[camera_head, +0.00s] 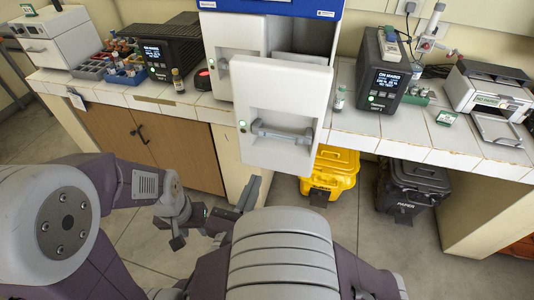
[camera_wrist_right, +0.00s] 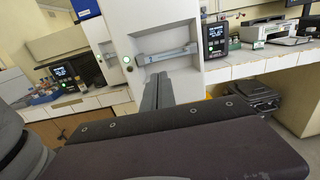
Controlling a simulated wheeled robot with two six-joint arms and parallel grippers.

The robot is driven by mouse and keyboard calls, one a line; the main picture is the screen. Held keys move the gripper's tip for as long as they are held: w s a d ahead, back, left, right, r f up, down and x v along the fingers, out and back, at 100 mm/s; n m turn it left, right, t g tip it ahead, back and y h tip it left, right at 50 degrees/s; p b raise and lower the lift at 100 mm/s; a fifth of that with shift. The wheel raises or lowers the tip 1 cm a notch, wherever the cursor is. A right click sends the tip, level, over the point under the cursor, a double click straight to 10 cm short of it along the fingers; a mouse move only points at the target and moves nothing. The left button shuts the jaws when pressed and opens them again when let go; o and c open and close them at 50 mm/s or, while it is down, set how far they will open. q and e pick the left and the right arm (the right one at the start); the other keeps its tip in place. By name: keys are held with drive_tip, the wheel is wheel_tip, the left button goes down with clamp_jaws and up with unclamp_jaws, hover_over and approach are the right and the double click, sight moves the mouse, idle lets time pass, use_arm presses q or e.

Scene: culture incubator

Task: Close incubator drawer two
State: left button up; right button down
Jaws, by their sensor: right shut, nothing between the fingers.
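The white incubator (camera_head: 235,42) has a blue top. One drawer (camera_head: 270,85) is pulled well out, its front jutting past the counter edge. The handle also shows in the right wrist view (camera_wrist_right: 166,55). My right gripper (camera_head: 254,186) is shut and empty, below and in front of the drawer, mostly hidden by my arm. In the right wrist view its fingers (camera_wrist_right: 157,92) point at the drawer front below the handle. My left gripper (camera_head: 180,222) hangs low to the left, its jaws unclear.
A second incubator front (camera_head: 222,70) sits flush behind the open drawer. Small bottles (camera_head: 178,80) and (camera_head: 339,98) stand on the counter either side. A yellow bin (camera_head: 330,172) and a black bin (camera_head: 412,185) stand on the floor right of the drawer.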

approach(271, 136)
drive_tip(key=x, duration=0.6)
drive_tip(key=shift+w+d+p, duration=0.15)
drive_tip(key=shift+w+p, duration=0.15)
drive_tip(key=shift+w, duration=0.1)
drive_tip(key=shift+w, duration=0.1)
